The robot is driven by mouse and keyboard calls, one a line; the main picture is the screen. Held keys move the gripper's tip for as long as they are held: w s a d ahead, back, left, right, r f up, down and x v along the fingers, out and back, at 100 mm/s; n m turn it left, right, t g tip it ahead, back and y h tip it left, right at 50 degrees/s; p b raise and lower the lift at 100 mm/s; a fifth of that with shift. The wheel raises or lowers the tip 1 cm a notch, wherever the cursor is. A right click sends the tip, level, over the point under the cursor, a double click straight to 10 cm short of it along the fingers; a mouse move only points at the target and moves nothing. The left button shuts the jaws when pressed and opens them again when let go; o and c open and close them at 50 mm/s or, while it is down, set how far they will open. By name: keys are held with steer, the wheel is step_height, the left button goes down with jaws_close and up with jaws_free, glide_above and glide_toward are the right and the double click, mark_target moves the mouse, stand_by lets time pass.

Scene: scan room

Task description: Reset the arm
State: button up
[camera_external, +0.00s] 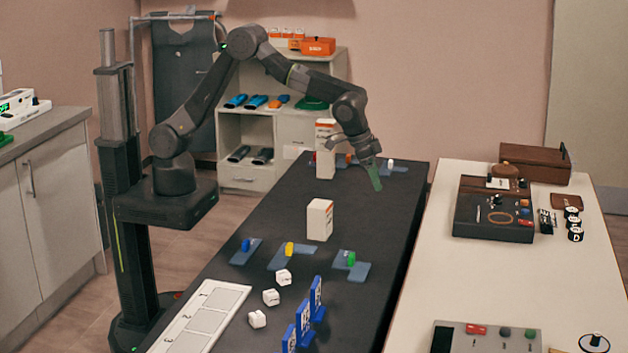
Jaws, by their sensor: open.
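My arm reaches out from its column at the left, over the far part of the black table (265,205). My gripper (372,172) points down near the table's far right side, with a green finger part showing. It is open, and I see nothing held in it. A tall white and orange box (325,150) stands upright just left of it. A small white piece (390,164) on a blue-grey plate lies just right of it. The exact gap between fingertips and table cannot be told.
A second white box (319,220) stands mid-table. Blue, yellow (289,249) and green pieces sit on blue-grey plates nearer. White cubes (271,297), blue stands (304,318) and a white numbered tray (203,318) fill the near end. A white table (428,282) with cases stands at right.

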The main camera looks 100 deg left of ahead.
steer(key=d+f+m, duration=0.1)
steer(key=d+m, duration=0.1)
steer(key=d, duration=0.4)
steer(key=shift+h, duration=0.3)
steer(key=f, duration=0.4)
steer(key=f+p, duration=0.1)
steer(key=f, duration=0.2)
steer(key=shift+w+a+f, duration=0.15)
steer(key=shift+w+f, duration=0.05)
steer(key=shift+f, duration=0.15)
